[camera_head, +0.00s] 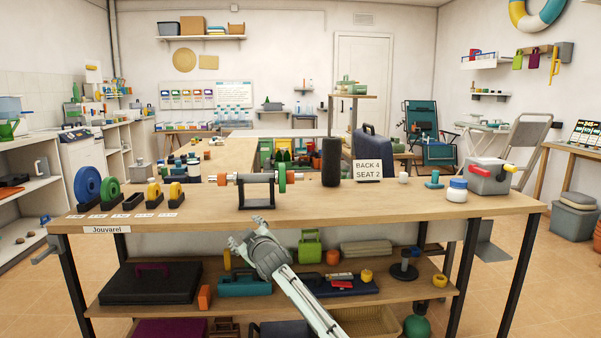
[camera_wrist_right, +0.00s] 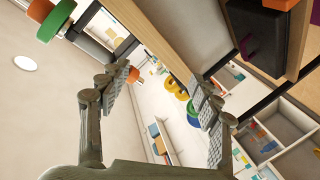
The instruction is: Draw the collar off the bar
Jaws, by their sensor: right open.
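A horizontal bar (camera_head: 257,178) rests on a dark cradle (camera_head: 257,194) on the wooden workbench. An orange collar (camera_head: 222,179) is at its left end. A green disc (camera_head: 282,181) and another orange piece (camera_head: 291,176) are at its right end. In the right wrist view the green disc (camera_wrist_right: 55,20) is at the top left, and an orange piece (camera_wrist_right: 133,75) shows behind the left finger. My right gripper (camera_head: 247,232) is open and empty in front of the bench's front edge, below the bar and apart from it. It also shows in the wrist view (camera_wrist_right: 155,88). My left gripper is out of view.
The workbench (camera_head: 400,198) holds upright blue and green discs (camera_head: 88,185) at left, a black cylinder (camera_head: 331,162), a sign reading BACK 4 SEAT 2 (camera_head: 367,170), a white jar (camera_head: 457,190) and a grey crank box (camera_head: 488,176). A loaded lower shelf (camera_head: 440,270) lies beneath.

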